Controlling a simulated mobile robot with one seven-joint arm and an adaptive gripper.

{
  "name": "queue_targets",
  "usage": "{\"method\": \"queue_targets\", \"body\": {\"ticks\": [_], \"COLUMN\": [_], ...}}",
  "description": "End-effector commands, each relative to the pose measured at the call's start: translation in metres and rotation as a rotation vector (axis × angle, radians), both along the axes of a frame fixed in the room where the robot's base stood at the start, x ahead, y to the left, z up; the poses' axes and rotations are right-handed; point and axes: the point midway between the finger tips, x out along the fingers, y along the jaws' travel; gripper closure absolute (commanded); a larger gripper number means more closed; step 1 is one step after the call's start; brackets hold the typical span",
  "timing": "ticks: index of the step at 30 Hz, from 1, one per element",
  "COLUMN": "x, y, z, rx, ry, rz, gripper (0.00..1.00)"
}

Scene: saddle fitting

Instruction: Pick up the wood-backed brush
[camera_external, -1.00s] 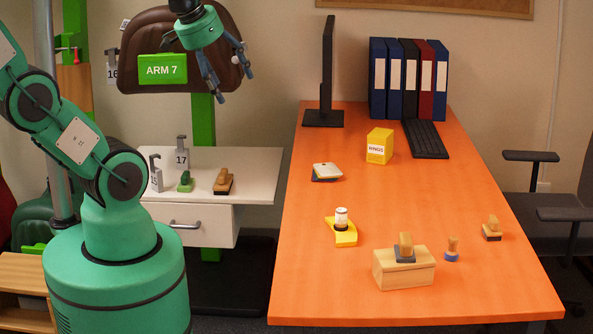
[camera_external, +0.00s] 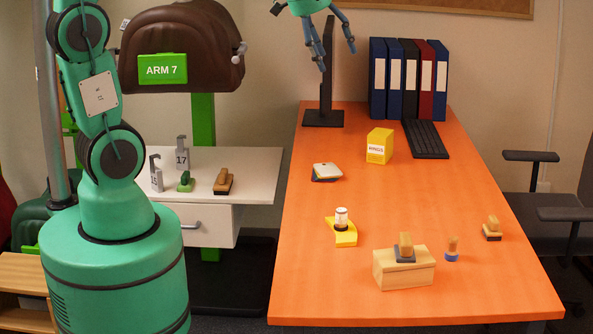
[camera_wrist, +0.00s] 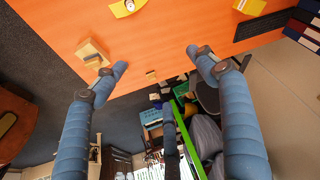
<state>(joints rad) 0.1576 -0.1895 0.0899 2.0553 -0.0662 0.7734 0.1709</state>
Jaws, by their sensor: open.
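Several wood-topped pieces are in view, and I cannot tell surely which is the wood-backed brush. One with a dark base (camera_external: 223,181) lies on the white side table. One with a grey base (camera_external: 404,247) sits on a wooden box (camera_external: 392,273) on the orange table. A small one with a blue base (camera_external: 452,248) and one with a dark base (camera_external: 492,230) stand right of the box. My gripper (camera_external: 337,59) is open and empty, high above the table's far left. In the wrist view its fingers (camera_wrist: 158,60) are spread wide apart.
The orange table (camera_external: 400,195) also holds a yellow carton (camera_external: 380,146), a white jar (camera_external: 341,217) on a yellow piece, a monitor (camera_external: 326,75), a keyboard (camera_external: 425,139) and binders (camera_external: 408,80). A brown saddle (camera_external: 180,45) stands left. The table's middle is clear.

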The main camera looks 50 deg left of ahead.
Motion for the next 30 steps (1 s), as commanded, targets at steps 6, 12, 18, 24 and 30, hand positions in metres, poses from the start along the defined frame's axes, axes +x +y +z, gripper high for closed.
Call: {"method": "queue_targets", "body": {"ticks": [6, 12, 18, 24, 30], "x": [0.056, 0.103, 0.146, 0.184, 0.217], "y": [-0.033, -0.066, -0.101, -0.137, -0.175], "z": [-0.011, -0.031, -0.056, -0.090, -0.129], "rx": [0.006, 0.010, 0.015, 0.021, 0.027], "ry": [0.017, 0.031, 0.044, 0.057, 0.068], "rz": [-0.061, -0.114, -0.168, -0.221, -0.273], "gripper": [0.28, 0.28, 0.28, 0.28, 0.28]}}
